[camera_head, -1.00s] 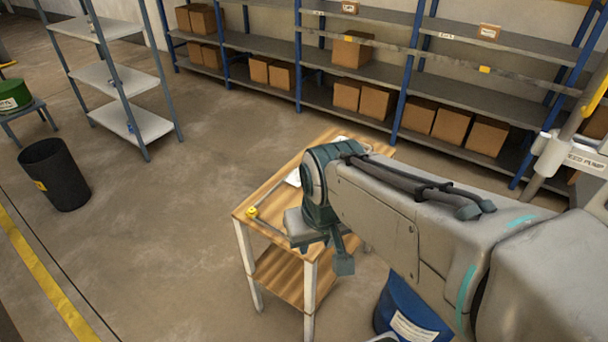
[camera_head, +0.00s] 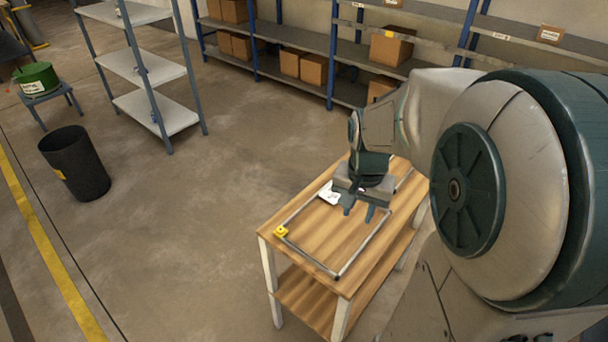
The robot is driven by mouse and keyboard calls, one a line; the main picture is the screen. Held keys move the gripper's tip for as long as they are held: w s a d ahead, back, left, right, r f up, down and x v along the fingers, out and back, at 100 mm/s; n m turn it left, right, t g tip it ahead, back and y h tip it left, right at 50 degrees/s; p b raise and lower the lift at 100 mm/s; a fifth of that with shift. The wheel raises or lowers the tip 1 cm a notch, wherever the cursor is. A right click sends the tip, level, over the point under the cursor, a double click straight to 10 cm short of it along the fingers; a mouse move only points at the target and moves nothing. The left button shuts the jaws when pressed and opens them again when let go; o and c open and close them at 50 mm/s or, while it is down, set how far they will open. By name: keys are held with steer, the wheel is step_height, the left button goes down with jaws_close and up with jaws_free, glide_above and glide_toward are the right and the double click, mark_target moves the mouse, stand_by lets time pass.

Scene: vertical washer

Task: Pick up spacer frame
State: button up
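The spacer frame (camera_head: 311,259) is a thin grey rectangular outline lying flat on the wooden table top. A small yellow piece (camera_head: 281,231) sits at its left corner. My gripper (camera_head: 359,212) points down over the frame's inner area, toward its far part. Its two dark fingers are apart with nothing visible between them. The gripper and arm hide part of the frame's far side. I cannot tell the exact height of the fingertips above the table.
The wooden two-tier table (camera_head: 330,317) stands on white legs. A black bin (camera_head: 75,163), a grey shelf unit (camera_head: 157,112) and a green container (camera_head: 36,77) stand left. Boxed racks line the back. Floor left of the table is clear.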

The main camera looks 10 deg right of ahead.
mark_target(359, 250)
steer(key=w+d+f+m+b, duration=0.1)
steer(key=f, duration=0.5)
steer(key=d+f+m, duration=0.1)
steer(key=f, duration=0.5)
steer(key=w+d+f+m+b, duration=0.1)
steer(key=d+f, duration=0.1)
steer(key=f, duration=0.5)
steer(key=shift+w+g+b, duration=0.3)
steer(key=shift+w+g, duration=0.05)
steer(key=shift+g, duration=0.05)
steer(key=shift+r, duration=0.1)
jaws_close()
